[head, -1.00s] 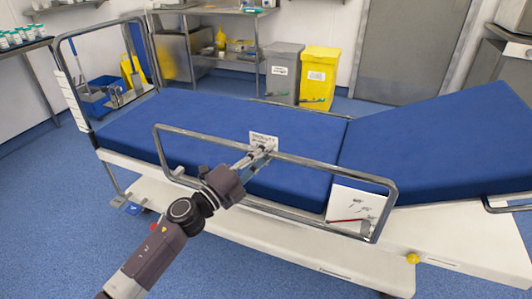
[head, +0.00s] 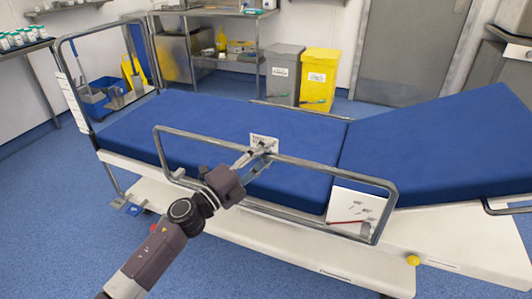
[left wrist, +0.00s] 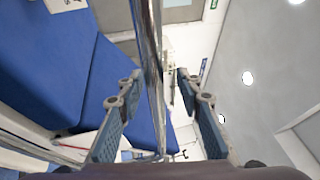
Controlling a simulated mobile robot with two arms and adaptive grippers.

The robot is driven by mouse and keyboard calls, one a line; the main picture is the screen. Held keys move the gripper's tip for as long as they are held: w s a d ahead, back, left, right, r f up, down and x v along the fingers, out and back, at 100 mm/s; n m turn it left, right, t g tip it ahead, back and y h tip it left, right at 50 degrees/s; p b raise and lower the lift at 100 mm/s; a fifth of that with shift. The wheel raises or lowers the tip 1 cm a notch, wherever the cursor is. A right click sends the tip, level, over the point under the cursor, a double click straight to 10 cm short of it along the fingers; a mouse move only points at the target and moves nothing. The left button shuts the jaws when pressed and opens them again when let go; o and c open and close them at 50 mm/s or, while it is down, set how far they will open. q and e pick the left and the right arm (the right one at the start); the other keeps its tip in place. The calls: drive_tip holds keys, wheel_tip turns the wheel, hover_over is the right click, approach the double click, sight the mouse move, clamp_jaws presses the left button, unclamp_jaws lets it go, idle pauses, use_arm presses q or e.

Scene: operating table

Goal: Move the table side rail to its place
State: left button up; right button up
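The metal side rail (head: 325,167) stands upright along the near long side of the operating table (head: 430,135), its top bar above the blue mattress. My left gripper (head: 258,155) is at the middle of the top bar. In the left wrist view, the left gripper's two blue-grey fingers (left wrist: 157,90) are spread apart. The rail's bar (left wrist: 148,45) runs between them with gaps on both sides. A white label (head: 264,141) shows just behind the fingertips. My right gripper is in neither view.
A white panel with a red mark (head: 352,209) is at the rail's right end. A grey bin (head: 284,75) and a yellow bin (head: 319,78) stand behind the table. A steel shelf unit (head: 205,50) is at the back. Blue floor is free at the lower left.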

use_arm(q)
drive_tip(key=v, duration=1.2)
drive_tip(key=shift+a, duration=0.1)
